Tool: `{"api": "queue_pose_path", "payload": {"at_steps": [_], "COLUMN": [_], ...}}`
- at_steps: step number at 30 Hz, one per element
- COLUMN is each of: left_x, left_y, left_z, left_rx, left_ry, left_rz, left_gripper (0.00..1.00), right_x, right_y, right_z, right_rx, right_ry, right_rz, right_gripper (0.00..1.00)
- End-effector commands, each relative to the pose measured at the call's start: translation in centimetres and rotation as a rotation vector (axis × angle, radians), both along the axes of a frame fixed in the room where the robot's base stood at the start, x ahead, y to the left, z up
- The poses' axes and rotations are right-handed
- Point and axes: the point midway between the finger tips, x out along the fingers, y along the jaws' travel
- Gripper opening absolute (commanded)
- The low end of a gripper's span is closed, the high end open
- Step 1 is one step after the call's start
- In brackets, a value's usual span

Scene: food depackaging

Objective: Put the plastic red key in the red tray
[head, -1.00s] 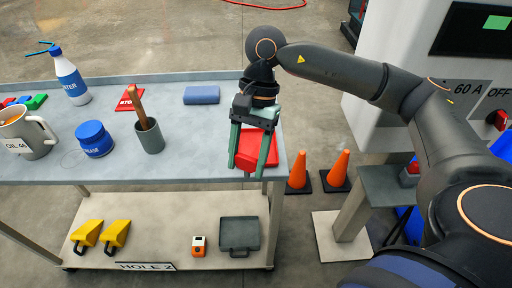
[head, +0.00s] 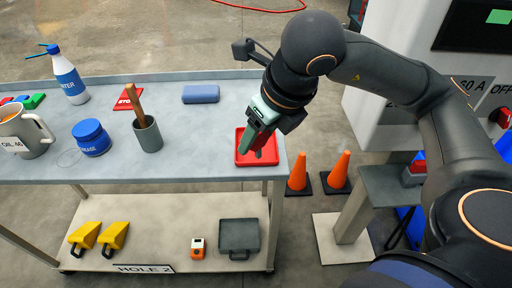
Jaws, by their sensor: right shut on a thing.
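The red tray (head: 242,160) sits on the right end of the grey table top. My right gripper (head: 257,153) has green fingers, points down over the tray and partly covers it. It is shut on a small red thing, taken as the plastic red key, whose outline is hard to tell against the red tray. I cannot tell whether it touches the tray floor. My left gripper is not in view.
A grey cup (head: 148,135) with a wooden handle in it, a blue jar (head: 91,138), a mug (head: 22,133), a spray bottle (head: 69,78) and a blue block (head: 201,94) stand on the table. Orange cones (head: 298,172) stand on the floor to the right.

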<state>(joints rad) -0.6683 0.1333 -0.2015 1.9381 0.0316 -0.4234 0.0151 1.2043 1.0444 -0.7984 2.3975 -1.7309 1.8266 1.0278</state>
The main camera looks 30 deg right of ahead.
Motion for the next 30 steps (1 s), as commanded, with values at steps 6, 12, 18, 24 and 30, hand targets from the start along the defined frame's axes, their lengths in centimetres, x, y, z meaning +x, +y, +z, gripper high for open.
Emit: {"api": "queue_pose_path", "payload": {"at_steps": [6, 12, 18, 24, 30], "left_x": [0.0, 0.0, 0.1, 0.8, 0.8], "left_y": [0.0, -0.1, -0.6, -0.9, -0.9], "left_z": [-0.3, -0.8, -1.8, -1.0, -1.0], "left_rx": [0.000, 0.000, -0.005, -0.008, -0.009], "left_ry": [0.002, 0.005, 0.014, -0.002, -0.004], "left_rz": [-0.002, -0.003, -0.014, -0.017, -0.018], "left_gripper": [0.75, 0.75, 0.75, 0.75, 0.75], "right_x": [-0.2, 0.4, 4.2, 8.2, 10.4], "right_y": [-0.3, -0.9, -3.1, -5.5, -6.8], "right_z": [0.8, 0.3, -1.9, -4.2, -7.3], "right_rx": [0.001, 0.005, 0.005, 0.001, 0.001], "right_ry": [-0.001, 0.006, 0.012, 0.011, 0.006], "right_rz": [-0.254, -0.334, -0.340, -0.336, -0.333], "right_gripper": [0.05, 0.05, 0.05, 0.05, 0.05]}}
